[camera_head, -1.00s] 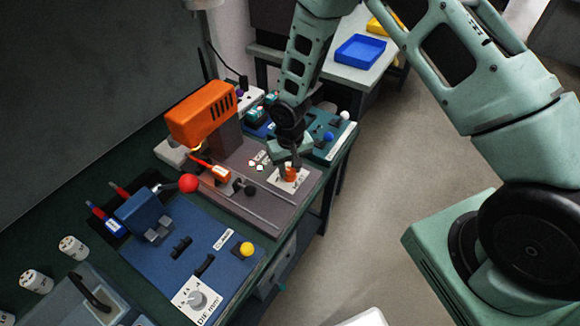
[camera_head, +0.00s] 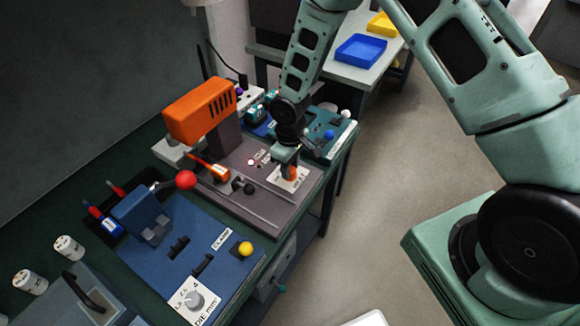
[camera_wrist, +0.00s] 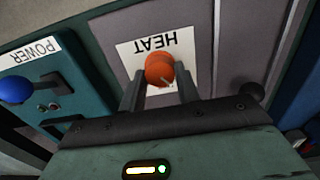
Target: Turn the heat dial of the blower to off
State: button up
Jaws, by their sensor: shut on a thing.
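The blower is the orange housing (camera_head: 199,110) on a grey-brown base (camera_head: 262,208) in the head view. Its heat dial is an orange knob (camera_wrist: 160,69) on a white plate marked HEAT (camera_wrist: 128,50) in the wrist view, where the lettering appears upside down. My gripper (camera_wrist: 160,88) is shut on the dial, with one dark finger on each side of it. In the head view my gripper (camera_head: 290,168) comes down from above onto the plate at the right end of the base and hides most of the dial. The dial's pointer setting cannot be read clearly.
A teal unit with a POWER label (camera_wrist: 35,52) and a blue knob (camera_wrist: 15,88) stands close beside the gripper. A black knob (camera_wrist: 250,94) is on the other side. A blue die station (camera_head: 200,248) with a red ball lever (camera_head: 187,180) stands nearer in the head view.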

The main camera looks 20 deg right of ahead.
jog(key=shift+n, duration=1.1)
jog(key=o, duration=1)
notch_tip(320, 180, up, 18)
jog(key=shift+f+b, duration=0.25)
jog(key=shift+b, duration=0.9)
